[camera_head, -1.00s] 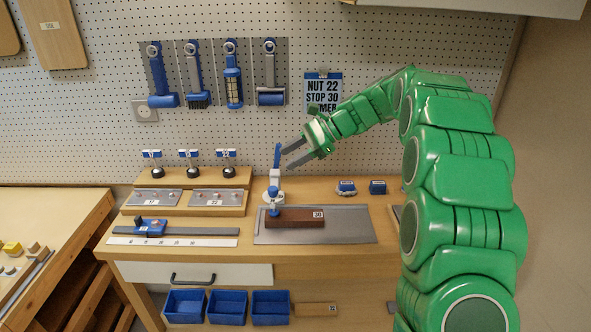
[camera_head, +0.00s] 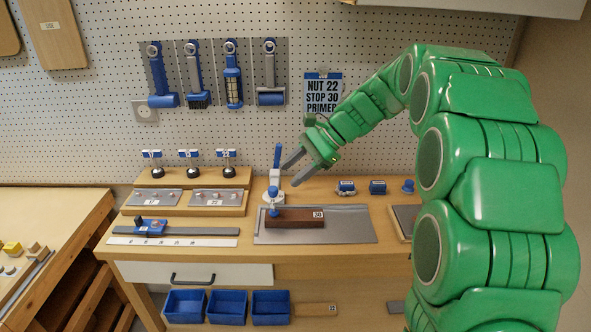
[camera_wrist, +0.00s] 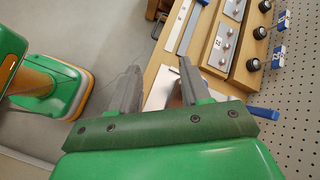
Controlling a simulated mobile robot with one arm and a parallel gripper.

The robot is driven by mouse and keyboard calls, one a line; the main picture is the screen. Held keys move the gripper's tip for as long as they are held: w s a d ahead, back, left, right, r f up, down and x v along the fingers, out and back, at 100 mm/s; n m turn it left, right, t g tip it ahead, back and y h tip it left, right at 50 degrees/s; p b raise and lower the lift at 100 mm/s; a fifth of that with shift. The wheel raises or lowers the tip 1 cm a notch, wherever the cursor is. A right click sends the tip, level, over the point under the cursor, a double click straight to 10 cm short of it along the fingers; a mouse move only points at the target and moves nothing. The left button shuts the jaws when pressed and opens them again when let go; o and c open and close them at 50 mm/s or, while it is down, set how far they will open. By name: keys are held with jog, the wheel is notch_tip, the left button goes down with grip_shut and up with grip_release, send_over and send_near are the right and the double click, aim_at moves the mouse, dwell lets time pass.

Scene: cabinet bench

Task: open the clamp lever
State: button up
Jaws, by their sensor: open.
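The clamp lever (camera_head: 277,157) is a blue upright handle on a white and blue clamp (camera_head: 273,193) at the back of the bench. The clamp's blue tip stands over a dark brown block (camera_head: 295,218) labelled 30 on a grey plate (camera_head: 350,224). My gripper (camera_head: 289,173) is open and empty, its two grey fingers pointing left and down just right of the lever. I see no contact. In the wrist view the open fingers (camera_wrist: 160,90) spread apart, and a blue bar, likely the lever (camera_wrist: 264,113), shows beyond the gripper's right side. The clamp's base is mostly hidden there.
A pegboard with hanging blue tools (camera_head: 233,80) rises behind the bench. A stepped wooden rack (camera_head: 185,208) with dials stands left of the clamp. A ruler (camera_head: 170,242) lies in front of it. Small blue parts (camera_head: 377,187) sit right of the clamp. Blue bins (camera_head: 228,308) are below.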

jog(key=shift+c, duration=0.5)
jog(key=shift+c, duration=1.1)
jog(key=w+n, duration=0.1)
jog(key=w, duration=0.1)
jog(key=w+d+f+n+t, duration=0.1)
jog(key=w+n, duration=0.1)
jog(key=w, duration=0.1)
jog(key=w+d+n+t+h, duration=0.1)
jog(key=w, duration=0.2)
jog(key=shift+w+d+f, duration=0.2)
jog(key=shift+f, duration=0.1)
grip_shut()
jog(key=w+d+n+t+h, duration=0.2)
jog(key=w+d+n+t, duration=0.25)
jog(key=w+n, duration=0.65)
jog(key=m, duration=0.3)
send_near(277, 159)
jog(key=shift+w+a+f, duration=0.15)
jog(key=shift+w+f, duration=0.75)
jog(key=shift+w, duration=0.1)
jog(key=shift+w+a+f, duration=0.2)
jog(key=shift+w+f, duration=0.7)
jog(key=shift+w, duration=0.1)
